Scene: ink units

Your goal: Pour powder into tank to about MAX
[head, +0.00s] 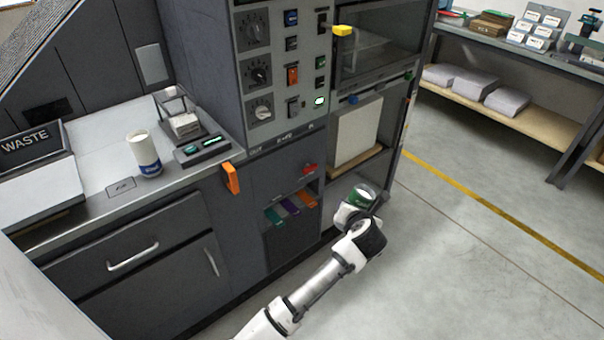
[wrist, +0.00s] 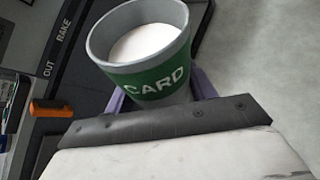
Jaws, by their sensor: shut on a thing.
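A grey cup with a green band marked CARD (wrist: 158,80) fills the top of the wrist view, with white powder (wrist: 143,43) inside it. It stands roughly upright, a little tilted in the picture. My gripper (head: 360,212) is shut on this cup, with purple finger parts showing on both sides of it in the wrist view. In the head view the cup (head: 364,196) is in front of the machine's lower right side, low over the floor. I cannot pick out the tank or a MAX mark in either view.
The control panel (head: 280,65) has knobs and switches. An orange handle (head: 231,178) juts from the counter edge. A white and blue cup (head: 146,154) and a small device with a lit display (head: 202,149) stand on the counter. Open floor (head: 470,240) lies to the right.

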